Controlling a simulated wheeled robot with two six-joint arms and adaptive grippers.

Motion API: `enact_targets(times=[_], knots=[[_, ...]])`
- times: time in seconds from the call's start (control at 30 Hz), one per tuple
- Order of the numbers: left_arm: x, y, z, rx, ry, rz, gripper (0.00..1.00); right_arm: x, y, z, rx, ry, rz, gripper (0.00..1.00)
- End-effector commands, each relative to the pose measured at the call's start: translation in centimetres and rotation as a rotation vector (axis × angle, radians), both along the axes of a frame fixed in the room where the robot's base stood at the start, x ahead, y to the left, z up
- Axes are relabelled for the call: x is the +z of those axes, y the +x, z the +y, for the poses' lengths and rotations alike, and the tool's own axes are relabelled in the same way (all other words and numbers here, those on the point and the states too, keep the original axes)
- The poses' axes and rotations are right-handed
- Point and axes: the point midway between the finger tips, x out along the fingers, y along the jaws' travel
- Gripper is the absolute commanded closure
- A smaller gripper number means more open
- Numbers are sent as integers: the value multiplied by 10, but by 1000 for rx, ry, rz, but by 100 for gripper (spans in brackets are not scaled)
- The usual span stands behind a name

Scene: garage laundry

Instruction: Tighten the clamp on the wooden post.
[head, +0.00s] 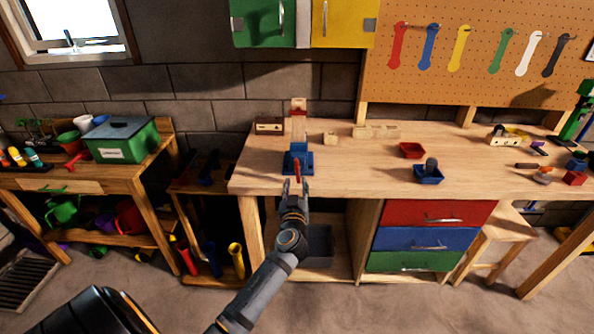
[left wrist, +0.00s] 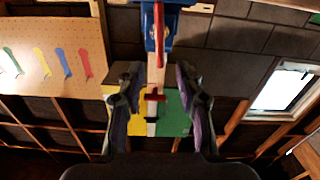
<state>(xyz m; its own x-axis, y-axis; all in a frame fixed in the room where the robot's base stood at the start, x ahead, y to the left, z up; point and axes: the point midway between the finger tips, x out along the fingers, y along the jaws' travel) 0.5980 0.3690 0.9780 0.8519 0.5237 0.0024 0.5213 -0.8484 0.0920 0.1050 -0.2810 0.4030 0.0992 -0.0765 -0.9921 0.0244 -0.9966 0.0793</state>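The blue clamp (head: 290,160) sits at the front edge of the wooden workbench, at the foot of the upright wooden post (head: 298,128). Its red handle (head: 297,170) points toward me. The post has a red piece (head: 299,104) near its top. My left gripper (head: 295,184) is open and empty, just in front of the clamp and close to the handle. In the left wrist view the blue clamp (left wrist: 153,28) and red handle (left wrist: 159,35) show at the top, beyond the open left gripper (left wrist: 158,72). I cannot tell whether the fingers touch the handle. My right gripper is not in view.
On the workbench (head: 350,178), a red tray (head: 411,150) and a blue bin (head: 429,176) stand to the right of the clamp. Small wooden blocks (head: 375,131) lie behind. A green box (head: 122,140) stands on the left table. The bench between clamp and bins is clear.

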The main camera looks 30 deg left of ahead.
Motion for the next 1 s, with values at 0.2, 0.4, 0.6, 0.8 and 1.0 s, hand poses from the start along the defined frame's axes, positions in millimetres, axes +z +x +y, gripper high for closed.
enact_targets(times=[0.2, 0.4, 0.6, 0.8, 1.0], knots=[[4, 38, 24, 1, 3, 2, 64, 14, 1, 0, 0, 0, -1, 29], [2, 70, 43, 0, 3, 2, 64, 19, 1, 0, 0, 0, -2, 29], [0, 82, 50, -1, 1, 3, 64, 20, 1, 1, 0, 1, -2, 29], [-1, 83, 51, -1, 0, 2, 64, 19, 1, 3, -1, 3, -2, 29], [-1, 83, 51, -1, -1, 3, 86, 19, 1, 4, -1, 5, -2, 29]])
